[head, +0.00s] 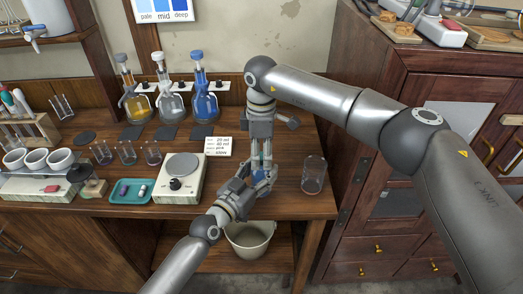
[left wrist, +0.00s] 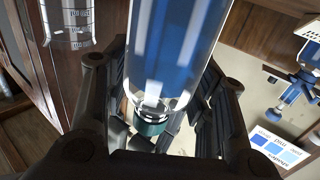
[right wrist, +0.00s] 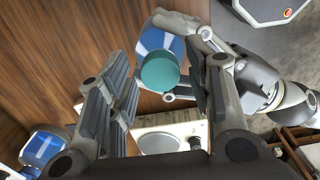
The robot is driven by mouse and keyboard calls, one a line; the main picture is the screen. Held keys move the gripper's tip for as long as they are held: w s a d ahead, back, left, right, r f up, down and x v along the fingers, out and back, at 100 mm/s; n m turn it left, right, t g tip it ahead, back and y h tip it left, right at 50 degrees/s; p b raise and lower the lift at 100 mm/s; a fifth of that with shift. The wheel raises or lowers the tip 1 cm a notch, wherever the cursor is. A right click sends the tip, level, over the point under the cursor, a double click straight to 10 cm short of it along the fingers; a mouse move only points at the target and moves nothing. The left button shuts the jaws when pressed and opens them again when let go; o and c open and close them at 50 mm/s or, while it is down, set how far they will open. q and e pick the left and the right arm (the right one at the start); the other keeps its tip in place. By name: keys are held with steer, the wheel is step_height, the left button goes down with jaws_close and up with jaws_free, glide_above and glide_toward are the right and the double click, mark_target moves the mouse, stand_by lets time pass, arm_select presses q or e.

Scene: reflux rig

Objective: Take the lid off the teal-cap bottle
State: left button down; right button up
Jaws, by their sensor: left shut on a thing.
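The teal-cap bottle holds blue liquid. My left gripper (head: 262,182) is shut around its body, which fills the middle of the left wrist view (left wrist: 178,45). In the head view the grippers hide most of the bottle. The teal cap (right wrist: 159,72) is on the bottle, and it also shows at the neck in the left wrist view (left wrist: 150,126). My right gripper (head: 262,163) points down from above the bottle. Its fingers are apart in the right wrist view (right wrist: 168,88), with the cap between them in the picture and no visible contact.
An empty glass beaker (head: 314,176) stands right of the grippers. A hotplate (head: 181,167) and a small card (head: 218,146) are to the left. Yellow, clear and blue (head: 205,104) flasks stand at the back. A bucket (head: 250,240) is below the table's front edge.

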jaws_close()
steer(key=n, duration=0.6)
steer(key=shift+r, duration=0.1)
steer(key=n, duration=0.6)
steer(key=shift+n, duration=0.4)
steer(key=n, duration=2.7)
steer(key=shift+n, duration=0.3)
steer(key=n, duration=0.6)
steer(key=shift+r+n, duration=0.1)
steer(key=shift+n, duration=0.3)
steer(key=n, duration=0.6)
steer(key=shift+n, duration=0.4)
steer(key=shift+r, duration=0.2)
steer(key=shift+r, duration=0.9)
